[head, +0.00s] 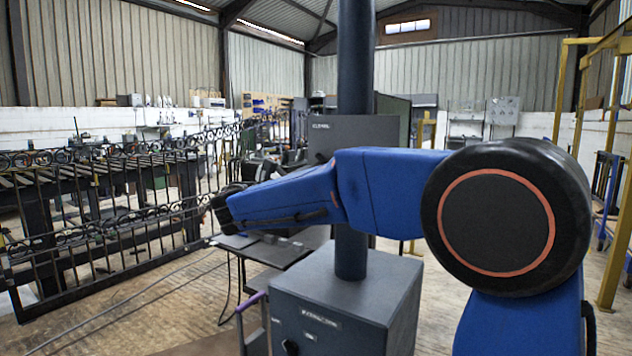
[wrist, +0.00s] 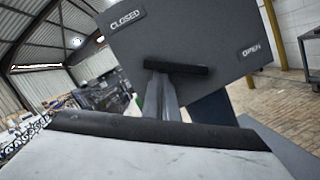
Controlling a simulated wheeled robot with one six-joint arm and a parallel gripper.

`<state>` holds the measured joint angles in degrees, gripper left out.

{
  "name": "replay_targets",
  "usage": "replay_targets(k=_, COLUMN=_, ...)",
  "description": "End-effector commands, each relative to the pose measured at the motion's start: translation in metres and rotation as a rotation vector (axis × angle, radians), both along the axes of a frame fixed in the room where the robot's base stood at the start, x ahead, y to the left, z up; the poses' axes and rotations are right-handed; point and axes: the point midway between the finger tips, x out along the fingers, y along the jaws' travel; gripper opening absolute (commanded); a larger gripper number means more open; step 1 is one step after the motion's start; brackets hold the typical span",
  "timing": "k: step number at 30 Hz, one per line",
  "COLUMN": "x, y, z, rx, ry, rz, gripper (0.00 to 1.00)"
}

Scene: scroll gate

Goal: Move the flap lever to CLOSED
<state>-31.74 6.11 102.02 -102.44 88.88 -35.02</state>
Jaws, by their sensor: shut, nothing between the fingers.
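In the wrist view a grey panel (wrist: 205,35) is tilted. It has a CLOSED label (wrist: 126,19) at upper left and an OPEN label (wrist: 251,50) at right. A black bar, apparently the flap lever (wrist: 188,68), lies across its lower part between the two labels. My gripper (wrist: 163,88) is shut and empty just in front of the bar. The fingertips overlap the bar in the picture, and I cannot tell if they touch it.
A grey box (head: 345,300) with small labels stands at the column's (head: 356,60) foot. A dark table (head: 265,250) is behind my arm. Ornate black railings (head: 100,215) fill the left side. A yellow frame (head: 610,220) stands at the right. Wooden floor between them is mostly open.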

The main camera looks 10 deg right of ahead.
Motion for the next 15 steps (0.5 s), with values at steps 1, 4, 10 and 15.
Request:
replay_targets(k=1, x=0.003, y=-0.001, z=0.004, rx=0.033, ry=-0.033, rz=-0.001, gripper=0.00)
replay_targets(k=4, x=0.005, y=-0.002, z=0.011, rx=0.100, ry=-0.100, rz=0.000, gripper=0.00)
replay_targets(k=10, x=0.002, y=-0.006, z=0.024, rx=0.235, ry=-0.235, rz=0.000, gripper=0.00)
replay_targets(k=15, x=-0.004, y=-0.011, z=0.034, rx=0.349, ry=-0.348, rz=-0.001, gripper=0.00)
